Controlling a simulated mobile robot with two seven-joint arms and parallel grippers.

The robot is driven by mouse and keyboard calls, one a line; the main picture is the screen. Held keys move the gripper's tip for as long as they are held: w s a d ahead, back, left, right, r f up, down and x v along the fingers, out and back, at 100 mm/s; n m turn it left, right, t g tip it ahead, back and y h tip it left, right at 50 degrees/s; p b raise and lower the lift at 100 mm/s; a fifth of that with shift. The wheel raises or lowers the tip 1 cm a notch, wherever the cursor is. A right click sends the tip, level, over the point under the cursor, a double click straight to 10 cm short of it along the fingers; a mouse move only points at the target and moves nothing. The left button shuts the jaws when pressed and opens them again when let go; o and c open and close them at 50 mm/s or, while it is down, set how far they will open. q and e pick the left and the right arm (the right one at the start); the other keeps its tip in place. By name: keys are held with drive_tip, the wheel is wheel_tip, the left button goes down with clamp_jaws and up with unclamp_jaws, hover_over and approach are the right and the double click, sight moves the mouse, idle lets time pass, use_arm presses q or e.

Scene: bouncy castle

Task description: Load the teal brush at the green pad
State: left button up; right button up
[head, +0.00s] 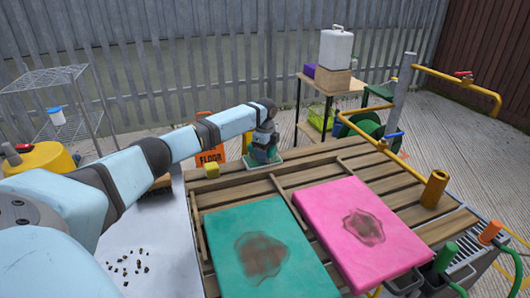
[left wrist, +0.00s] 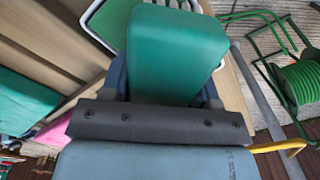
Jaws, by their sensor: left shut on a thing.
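The teal brush (left wrist: 175,55) shows as a large teal block between the fingers of my left gripper (left wrist: 165,95) in the left wrist view. My left gripper (head: 264,150) is shut on it and points down at the far edge of the slatted table in the head view. The green pad (left wrist: 110,18) lies in a white-rimmed tray just beyond the brush in the left wrist view. In the head view the green pad (head: 248,162) shows low around the gripper. The gripper hides much of the brush there, and I cannot tell whether brush and pad touch. My right gripper is not in view.
A teal mat (head: 285,222) and a pink mat (head: 385,255), each with a brown stain, lie on the slatted table (head: 310,178). Yellow pipes (head: 455,80) and an orange-brown cup (head: 434,188) are at the right.

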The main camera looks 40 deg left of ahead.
use_arm(q)
drive_tip(key=shift+p, duration=0.5)
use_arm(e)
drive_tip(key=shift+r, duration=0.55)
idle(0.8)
use_arm(q)
drive_tip(key=shift+f, duration=0.1)
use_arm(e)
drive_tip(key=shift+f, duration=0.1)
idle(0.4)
use_arm(q)
drive_tip(key=shift+r+p, duration=0.75)
drive_tip(key=shift+p, duration=0.15)
wheel_tip(320, 180, up, 2)
drive_tip(key=shift+r+p, duration=0.1)
drive_tip(key=shift+p, duration=1)
wheel_tip(320, 180, up, 3)
drive_tip(key=p, duration=0.3)
drive_tip(key=shift+r, duration=0.1)
drive_tip(key=shift+r+p, duration=0.15)
drive_tip(key=shift+p, duration=0.3)
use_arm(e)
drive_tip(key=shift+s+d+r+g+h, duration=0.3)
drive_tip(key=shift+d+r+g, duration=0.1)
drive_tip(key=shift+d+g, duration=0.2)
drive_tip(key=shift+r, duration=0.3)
